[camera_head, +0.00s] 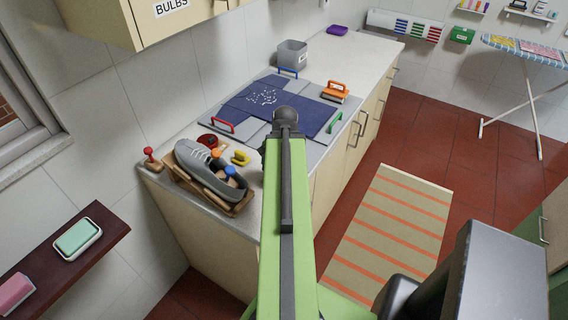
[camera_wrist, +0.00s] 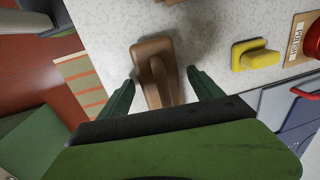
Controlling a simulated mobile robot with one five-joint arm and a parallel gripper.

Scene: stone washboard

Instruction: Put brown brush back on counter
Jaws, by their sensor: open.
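The brown brush (camera_wrist: 156,72) is in the wrist view, with its handle towards me. It appears to rest on the white speckled counter (camera_wrist: 215,25), near the counter's edge. My gripper (camera_wrist: 160,76) is open, with one green finger on each side of the brush and visible gaps to it. In the head view the counter (camera_head: 372,48) runs along the wall. My arm hides the gripper and the brush there.
A yellow brush (camera_wrist: 254,55) lies right of the brown one. In the head view, a grey shoe (camera_head: 200,165) on a wooden stand is left of my arm. A blue cloth (camera_head: 262,97) and an orange-handled brush (camera_head: 336,91) lie beyond.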

